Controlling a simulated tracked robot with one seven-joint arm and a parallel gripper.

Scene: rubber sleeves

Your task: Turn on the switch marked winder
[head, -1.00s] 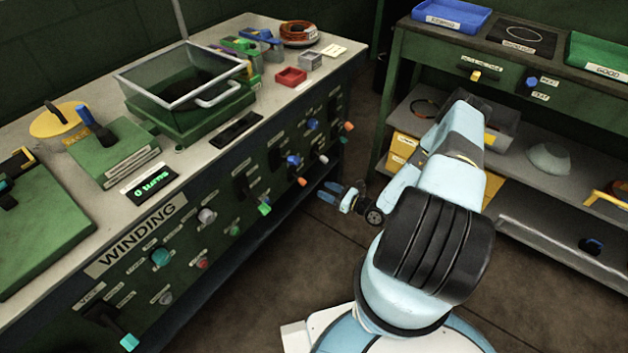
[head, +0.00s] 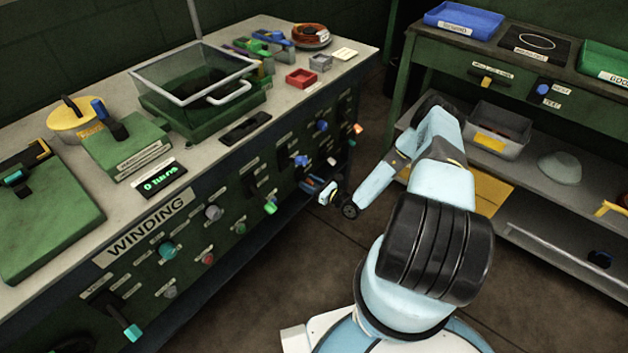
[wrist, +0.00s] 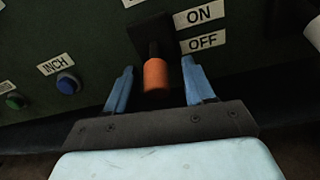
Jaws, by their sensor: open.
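A lever switch with an orange tip (wrist: 156,76) stands out from a black plate on the green panel in the wrist view. Its tip points down, beside the OFF label (wrist: 203,41); the ON label (wrist: 199,14) is above. No winder marking is readable in these views. My gripper (wrist: 158,74) is open, with one blue finger on each side of the lever; I cannot tell whether either touches it.
A blue INCH button (wrist: 68,84) and a green button (wrist: 15,101) are left of the lever. A white-tipped control (wrist: 313,33) is at the right.

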